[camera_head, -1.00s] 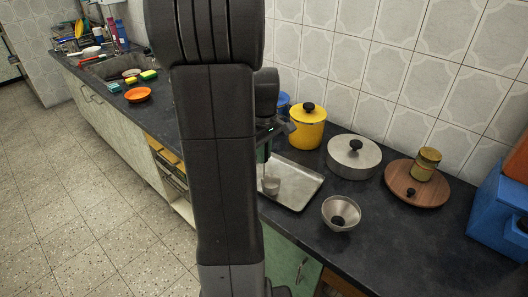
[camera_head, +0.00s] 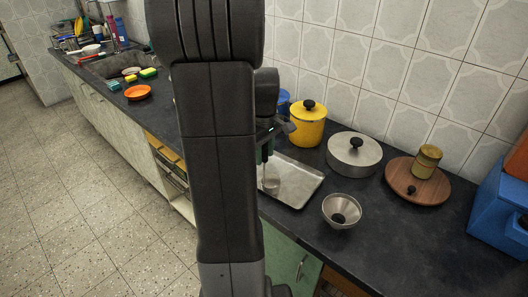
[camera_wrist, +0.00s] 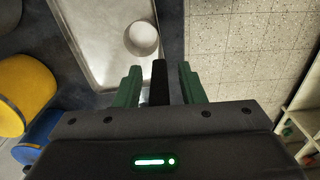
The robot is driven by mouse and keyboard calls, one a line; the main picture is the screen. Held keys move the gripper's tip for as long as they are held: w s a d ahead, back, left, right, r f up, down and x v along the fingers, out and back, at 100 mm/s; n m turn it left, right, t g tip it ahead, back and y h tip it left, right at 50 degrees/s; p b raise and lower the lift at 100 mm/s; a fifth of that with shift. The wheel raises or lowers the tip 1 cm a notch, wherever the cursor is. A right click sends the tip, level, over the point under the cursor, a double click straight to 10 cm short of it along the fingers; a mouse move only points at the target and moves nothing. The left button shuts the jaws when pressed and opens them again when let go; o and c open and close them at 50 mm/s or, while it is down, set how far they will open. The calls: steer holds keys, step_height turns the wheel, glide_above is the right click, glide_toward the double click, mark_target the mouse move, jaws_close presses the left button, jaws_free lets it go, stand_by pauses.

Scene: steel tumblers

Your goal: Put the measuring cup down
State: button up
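The measuring cup (camera_head: 271,182) is a small steel cup standing on the metal tray (camera_head: 303,190). In the wrist view its round bowl (camera_wrist: 142,38) shows pale against the tray (camera_wrist: 88,35). A black bar (camera_wrist: 159,82), which looks like its handle, lies between my gripper's green fingers. My gripper (camera_wrist: 159,85) is open, with a visible gap on each side of the bar. In the head view my gripper (camera_head: 265,158) is over the tray's left part, above the cup, partly hidden by my arm.
A yellow pot (camera_head: 308,127) and a steel lidded pan (camera_head: 354,156) stand behind the tray. A steel funnel-like bowl (camera_head: 341,211) is in front at right. A wooden lid (camera_head: 407,193) bears an olive tumbler (camera_head: 426,161). The counter's front right is clear.

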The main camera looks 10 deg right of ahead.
step_height(320, 180, up, 13)
steer(key=shift+p, duration=0.3)
